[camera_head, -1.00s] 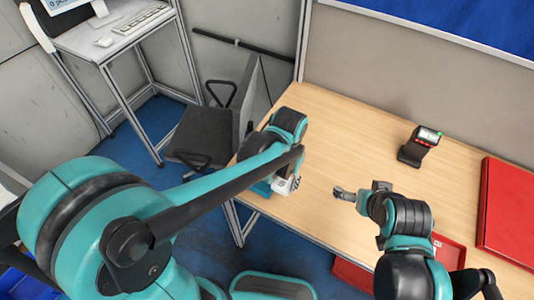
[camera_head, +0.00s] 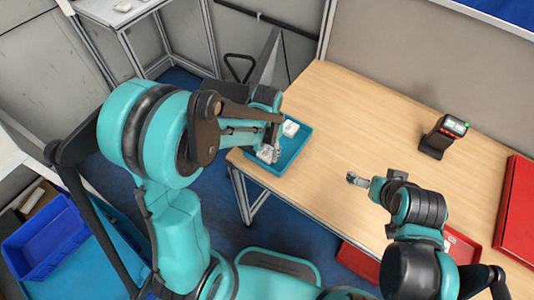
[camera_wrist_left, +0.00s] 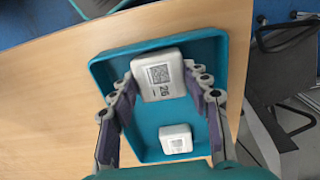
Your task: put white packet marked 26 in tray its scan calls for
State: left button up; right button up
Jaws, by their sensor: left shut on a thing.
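The white packet marked 26 (camera_wrist_left: 161,74) is between the fingertips of my left gripper (camera_wrist_left: 160,78), which is shut on it. In the head view the packet (camera_head: 265,154) is over or in the front part of the teal tray (camera_head: 292,160), beside the left gripper (camera_head: 272,146). I cannot tell whether it touches the tray floor. A second white packet with a code label (camera_head: 290,128) lies in the same tray; it also shows in the left wrist view (camera_wrist_left: 176,139). My right gripper (camera_head: 357,179) is above the table, too small to judge.
A dark scanner (camera_head: 443,136) with a lit screen and a green light stands on the wooden table (camera_head: 350,120). A red tray (camera_head: 518,215) is at the right, another red tray (camera_head: 357,258) at the front. A chair is beyond the left edge. The middle table is clear.

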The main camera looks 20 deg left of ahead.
pick_arm(q)
jog(key=shift+w+f, duration=0.1)
jog(key=shift+f, duration=0.7)
jog(key=o, duration=1.3)
jog(key=shift+f, duration=0.1)
jog(key=shift+c, duration=0.2)
